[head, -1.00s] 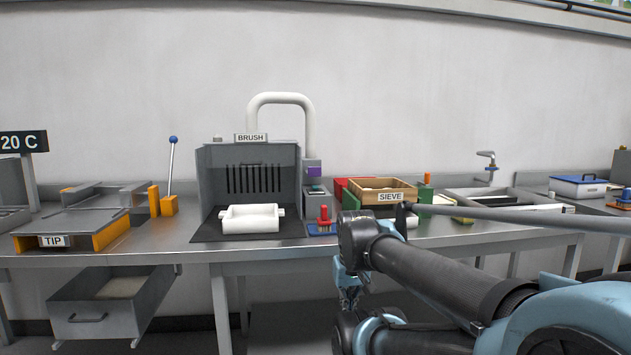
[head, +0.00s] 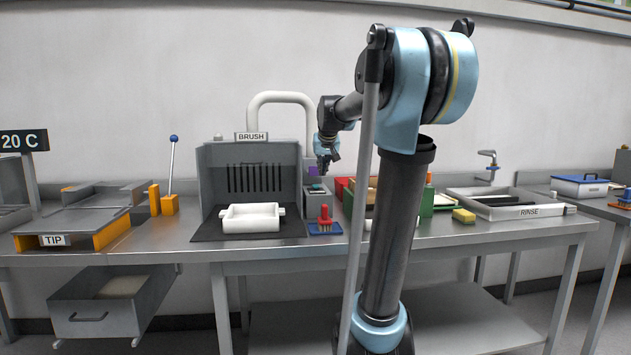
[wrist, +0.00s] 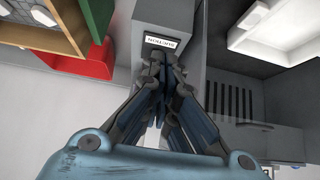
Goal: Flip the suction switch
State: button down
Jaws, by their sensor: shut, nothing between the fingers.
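The grey switch box (head: 321,203) stands just right of the BRUSH hood, with a small dark-green part on its sloped top. In the wrist view the box (wrist: 166,20) appears upside down, with a label (wrist: 164,43) that seems to read SUCTION. My gripper (head: 325,170) is above the box in the head view. In the wrist view my gripper (wrist: 164,58) is shut and empty, its fingertips just beside the label. The switch lever itself is hidden behind the fingers, and I cannot tell whether they touch it.
The grey BRUSH hood (head: 215,170) with a white tray (head: 250,222) is left of the box. A red brush (head: 324,215) stands in front on a blue base. Red and green bins are close on the right, partly behind my arm. A white pipe (head: 282,97) rises behind.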

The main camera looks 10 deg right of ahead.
jog(key=w+r+t, duration=0.1)
jog(key=w+r, duration=0.3)
jog(key=w, duration=0.4)
jog(key=shift+w+r, duration=0.15)
jog(key=shift+w, duration=0.1)
send_near(316, 175)
jog(key=x, duration=0.4)
jog(key=shift+w+a+f, duration=0.2)
jog(key=shift+w+a, duration=0.05)
jog(key=shift+w, duration=0.05)
notch_tip(316, 175, down, 3)
jog(key=shift+s, duration=0.1)
jog(key=shift+f, duration=0.45)
